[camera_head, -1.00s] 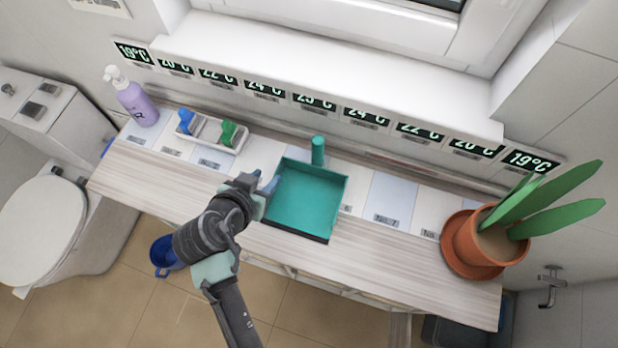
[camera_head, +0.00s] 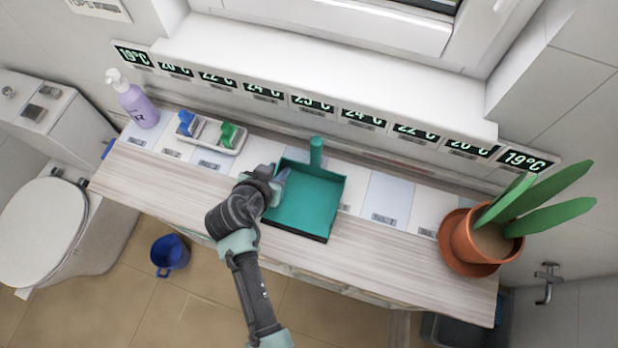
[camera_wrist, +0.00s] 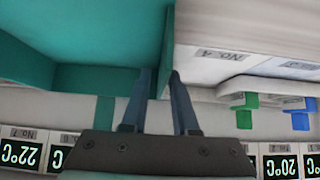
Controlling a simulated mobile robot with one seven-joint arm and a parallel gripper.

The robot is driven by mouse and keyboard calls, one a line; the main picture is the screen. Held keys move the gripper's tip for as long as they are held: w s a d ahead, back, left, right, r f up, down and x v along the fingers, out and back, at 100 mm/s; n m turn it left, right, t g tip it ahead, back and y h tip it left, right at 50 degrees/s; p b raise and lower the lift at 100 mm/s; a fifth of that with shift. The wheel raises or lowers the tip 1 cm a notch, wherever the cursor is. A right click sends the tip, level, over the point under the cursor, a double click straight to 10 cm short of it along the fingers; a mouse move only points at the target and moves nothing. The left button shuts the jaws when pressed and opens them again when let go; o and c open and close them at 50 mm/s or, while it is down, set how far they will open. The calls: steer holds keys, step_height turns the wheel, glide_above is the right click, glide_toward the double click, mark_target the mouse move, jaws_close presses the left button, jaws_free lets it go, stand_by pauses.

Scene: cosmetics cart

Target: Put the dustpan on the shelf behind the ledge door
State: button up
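The teal dustpan (camera_head: 308,205) lies on the wooden ledge, its short handle (camera_head: 316,152) pointing to the wall and its dark front lip toward the ledge's front edge. My gripper (camera_head: 281,178) is at the dustpan's left side wall. In the wrist view the two blue-grey fingers (camera_wrist: 161,85) stand apart, one on each side of the dustpan's side wall (camera_wrist: 166,50). Some space shows between them, so they look open; contact with the wall cannot be made out. A row of numbered pale panels (camera_head: 390,197) runs along the back of the ledge, partly covered by the dustpan.
A potted plant (camera_head: 480,243) stands at the ledge's right end. A purple soap bottle (camera_head: 138,105) and a tray with blue and green items (camera_head: 207,134) stand at the left. A blue bucket (camera_head: 170,255) is on the floor.

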jaws_close()
stand_by(1.2)
